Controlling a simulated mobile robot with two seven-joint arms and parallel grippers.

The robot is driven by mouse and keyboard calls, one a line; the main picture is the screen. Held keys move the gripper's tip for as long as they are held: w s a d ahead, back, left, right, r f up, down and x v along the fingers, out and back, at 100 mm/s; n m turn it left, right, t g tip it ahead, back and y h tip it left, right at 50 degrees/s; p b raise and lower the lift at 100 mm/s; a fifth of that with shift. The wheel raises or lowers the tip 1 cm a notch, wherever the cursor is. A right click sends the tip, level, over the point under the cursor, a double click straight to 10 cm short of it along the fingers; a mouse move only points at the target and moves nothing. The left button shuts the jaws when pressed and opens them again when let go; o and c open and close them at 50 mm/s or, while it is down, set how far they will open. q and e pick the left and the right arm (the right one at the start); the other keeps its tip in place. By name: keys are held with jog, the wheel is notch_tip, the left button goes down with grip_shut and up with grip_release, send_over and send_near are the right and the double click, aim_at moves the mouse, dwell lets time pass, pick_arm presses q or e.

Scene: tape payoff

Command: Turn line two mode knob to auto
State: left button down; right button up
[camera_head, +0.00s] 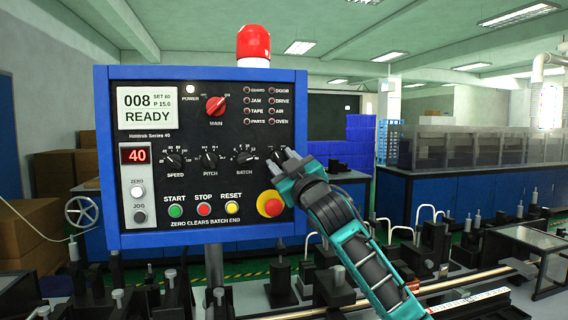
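A blue-framed control panel (301,120) faces me at the centre left. Black knobs for speed (175,161), pitch (210,160) and batch (245,158) sit in a row. A further dark knob (276,156) at the row's right end is partly covered by my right gripper (282,161); its label and setting are hidden. The two fingertips are apart at this knob; I cannot tell whether they grip it. No label reading "line two" or "auto" is legible. My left gripper is not in view.
The red main switch (216,106) is above the row. A red emergency button (270,203) sits just below my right gripper. Start (175,211), stop (204,209) and reset (232,208) buttons are lower left. Black machine fixtures (440,245) crowd the space below.

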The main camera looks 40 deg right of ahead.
jog(key=shift+s+a+f, duration=0.15)
jog(key=shift+s+f, duration=0.2)
jog(key=shift+s, duration=0.05)
jog(key=b+v, duration=0.3)
jog(key=v, duration=0.9)
jog(key=shift+r, duration=0.25)
